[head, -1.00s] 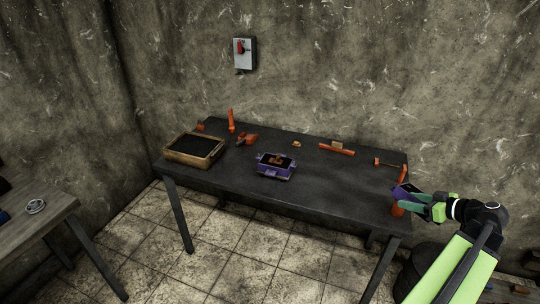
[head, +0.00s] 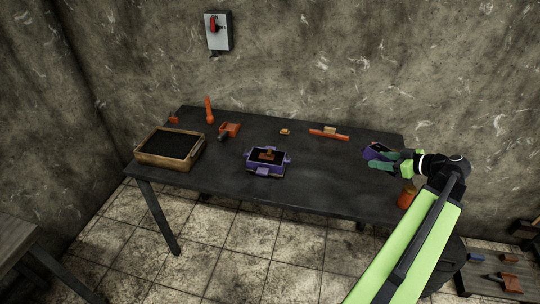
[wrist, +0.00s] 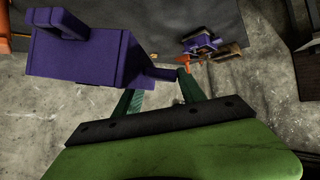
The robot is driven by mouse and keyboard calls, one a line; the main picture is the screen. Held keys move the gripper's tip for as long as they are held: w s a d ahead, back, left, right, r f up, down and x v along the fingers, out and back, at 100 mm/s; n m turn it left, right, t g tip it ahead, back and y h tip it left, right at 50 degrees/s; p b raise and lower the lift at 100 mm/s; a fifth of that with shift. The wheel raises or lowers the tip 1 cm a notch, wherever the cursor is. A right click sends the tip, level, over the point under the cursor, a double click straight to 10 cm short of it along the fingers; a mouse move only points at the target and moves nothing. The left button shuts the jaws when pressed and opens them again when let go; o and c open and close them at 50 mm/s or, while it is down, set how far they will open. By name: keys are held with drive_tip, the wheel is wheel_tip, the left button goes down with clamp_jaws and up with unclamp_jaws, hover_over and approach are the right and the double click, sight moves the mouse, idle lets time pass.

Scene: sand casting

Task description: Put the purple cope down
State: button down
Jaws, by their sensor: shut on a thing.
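My gripper (head: 384,160) is above the right end of the dark table, shut on the purple cope (head: 375,151). In the wrist view the purple cope (wrist: 85,62) extends to the left of my green fingers (wrist: 158,88), which are at a peg-like handle on its side. A second purple flask part (head: 265,170) sits on the table near its front edge, with dark sand and an orange-brown piece (head: 268,155) in its middle. It is well to the left of my gripper.
The dark table (head: 320,170) has a wooden sand tray (head: 140,162) at its left end. An orange upright tool (head: 209,110), an orange scoop-like tool (head: 228,129) and an orange bar (head: 328,135) lie toward the back. The table is clear between the flask part and my gripper.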

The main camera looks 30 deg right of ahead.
sight(347, 193)
drive_tip(key=w+a+f+n+b, duration=0.4)
drive_tip(key=w+f+b, duration=0.2)
drive_tip(key=f, duration=0.1)
drive_tip(key=shift+w+a+f+b, duration=0.15)
drive_tip(key=shift+w+a+b, duration=0.05)
drive_tip(key=shift+a+b, duration=0.2)
wheel_tip(347, 193, down, 10)
drive_tip(key=b, duration=1)
drive_tip(key=shift+f, duration=0.2)
drive_tip(key=c, duration=0.9)
unclamp_jaws()
drive_tip(key=shift+r, duration=0.1)
drive_tip(key=shift+c, duration=0.2)
